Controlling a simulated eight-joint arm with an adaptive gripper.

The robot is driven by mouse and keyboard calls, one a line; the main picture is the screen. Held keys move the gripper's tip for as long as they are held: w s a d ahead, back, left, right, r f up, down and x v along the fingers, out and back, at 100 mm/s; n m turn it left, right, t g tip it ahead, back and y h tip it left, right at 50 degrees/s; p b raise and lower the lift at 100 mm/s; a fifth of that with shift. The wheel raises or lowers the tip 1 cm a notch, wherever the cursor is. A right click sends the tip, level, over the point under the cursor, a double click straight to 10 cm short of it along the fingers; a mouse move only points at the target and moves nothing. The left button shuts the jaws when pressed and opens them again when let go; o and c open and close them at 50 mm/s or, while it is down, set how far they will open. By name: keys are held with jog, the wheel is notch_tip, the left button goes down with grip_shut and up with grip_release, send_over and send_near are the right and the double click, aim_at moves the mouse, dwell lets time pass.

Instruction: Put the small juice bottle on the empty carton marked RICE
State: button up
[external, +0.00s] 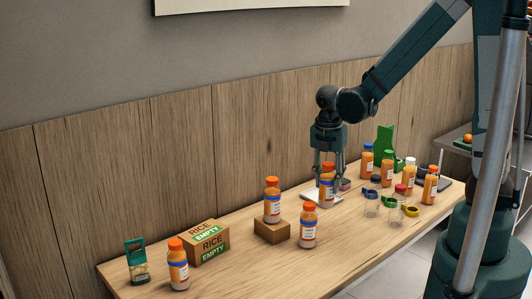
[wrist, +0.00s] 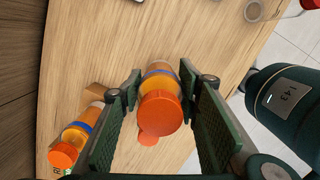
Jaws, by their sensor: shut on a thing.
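My gripper (external: 328,174) points down and is shut on a small juice bottle (external: 327,190) with an orange cap. In the wrist view the bottle (wrist: 160,108) sits between the two green finger pads, cap toward the camera. In the external view it overlaps a white board; whether it touches the board cannot be told. The brown carton marked RICE and EMPTY (external: 206,243) stands to the left on the table, well apart from my gripper. Its top looks clear.
A similar bottle (external: 272,203) stands on a brown block (external: 272,231); others stand in front (external: 309,228) and beside the carton (external: 178,268). A green-topped pack (external: 137,264) is far left. Several bottles, jars and a green stand (external: 385,142) crowd the right.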

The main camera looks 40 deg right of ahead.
jog(key=shift+r, duration=0.15)
notch_tip(320, 180, up, 14)
jog(key=shift+w+a+r, duration=0.1)
jog(key=shift+w+a, duration=0.1)
jog(key=shift+a, duration=0.05)
jog(key=w+a+r+p, duration=0.1)
jog(key=w+a+p, duration=0.4)
jog(key=a, duration=0.6)
jog(key=w+a+r+p, duration=0.1)
jog(key=w+a+p, duration=0.2)
jog(key=w+a, duration=0.65)
jog(key=w+a+f+n+p, duration=0.15)
jog(key=a+p, duration=0.35)
jog(key=a, duration=1.4)
jog(key=shift+m, duration=0.25)
jog(key=shift+s+f, duration=0.2)
jog(key=shift+f, duration=2.75)
